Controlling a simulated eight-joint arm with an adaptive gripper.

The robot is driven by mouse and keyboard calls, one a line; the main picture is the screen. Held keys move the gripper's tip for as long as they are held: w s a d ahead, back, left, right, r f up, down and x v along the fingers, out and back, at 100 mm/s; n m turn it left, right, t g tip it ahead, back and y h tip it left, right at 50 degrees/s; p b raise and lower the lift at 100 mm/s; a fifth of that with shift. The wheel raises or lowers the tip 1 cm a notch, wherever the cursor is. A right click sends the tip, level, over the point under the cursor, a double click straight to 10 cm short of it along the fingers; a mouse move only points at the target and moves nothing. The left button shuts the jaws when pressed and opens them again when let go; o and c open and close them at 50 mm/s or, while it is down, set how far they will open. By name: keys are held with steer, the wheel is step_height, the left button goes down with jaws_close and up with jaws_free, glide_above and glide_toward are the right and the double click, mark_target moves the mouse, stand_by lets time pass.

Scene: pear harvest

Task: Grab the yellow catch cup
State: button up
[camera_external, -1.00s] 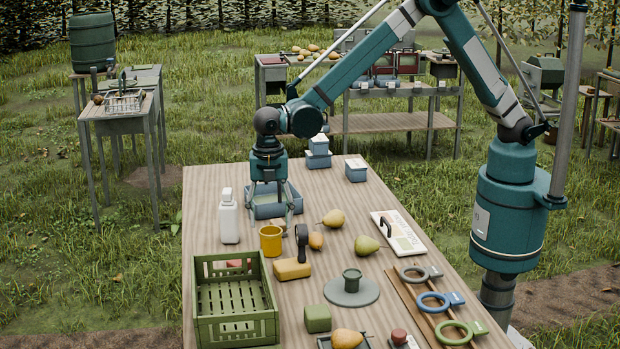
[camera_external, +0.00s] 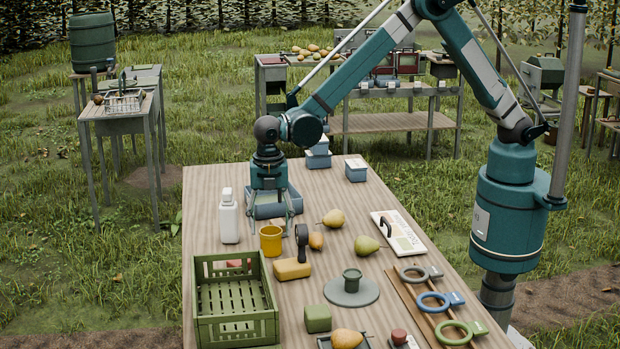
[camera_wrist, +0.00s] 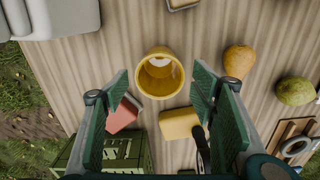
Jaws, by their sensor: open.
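The yellow catch cup (camera_external: 271,240) stands upright on the wooden table, between the white bottle and a dark-handled tool. In the wrist view the yellow cup (camera_wrist: 160,74) is seen from above, with its open mouth facing the camera and something pale inside. My gripper (camera_external: 271,222) is open and empty, pointing down just above and behind the cup. In the wrist view my gripper's two green finger pads (camera_wrist: 159,88) are spread apart, with the cup showing in the gap a little beyond their tips. No contact with the cup is visible.
A white bottle (camera_external: 229,218) stands close left of the cup. A green crate (camera_external: 236,327), a yellow block (camera_external: 291,269) and a dark-handled tool (camera_external: 302,243) are near in front. Pears (camera_external: 333,219) lie to the right. A blue tray (camera_external: 262,210) sits behind.

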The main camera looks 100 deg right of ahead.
mark_target(271, 239)
steer(key=shift+f, duration=0.1)
steer(key=shift+d+f+b, duration=0.1)
steer(key=shift+f+b, duration=0.25)
steer(key=shift+f, duration=2.15)
steer(key=shift+c, duration=0.2)
steer(key=c, duration=0.8)
